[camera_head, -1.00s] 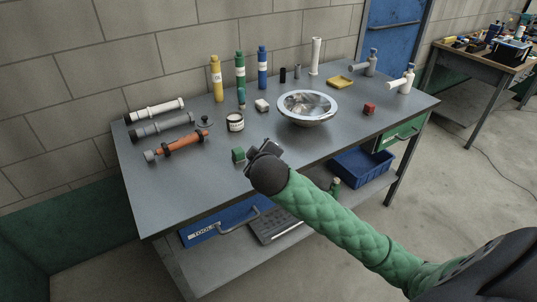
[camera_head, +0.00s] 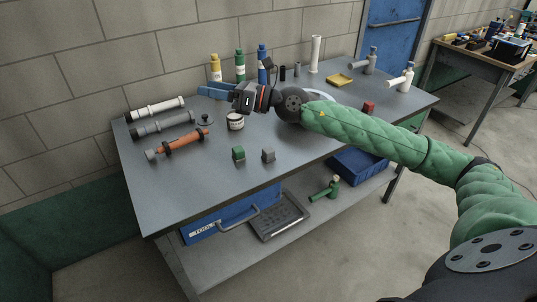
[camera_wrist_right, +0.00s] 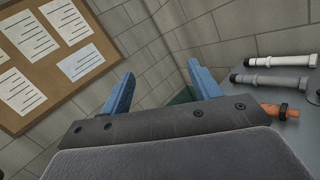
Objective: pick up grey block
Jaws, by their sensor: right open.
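The small grey block (camera_head: 268,156) sits on the front part of the grey table, just right of a green block (camera_head: 238,153). My right gripper (camera_head: 214,92) is above the back of the table, up and left of the grey block and well apart from it. Its blue fingers are open and empty, pointing left. In the right wrist view the two fingers (camera_wrist_right: 163,88) stand wide apart with only wall between them; the grey block is not in that view. My left gripper is not in view.
Several bottles (camera_head: 240,66) stand along the back, partly behind my right gripper. A labelled can (camera_head: 235,121) is below it. Pipe pieces (camera_head: 160,127) lie at the left. My arm mostly hides the metal bowl (camera_head: 322,93). The table's front (camera_head: 200,195) is clear.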

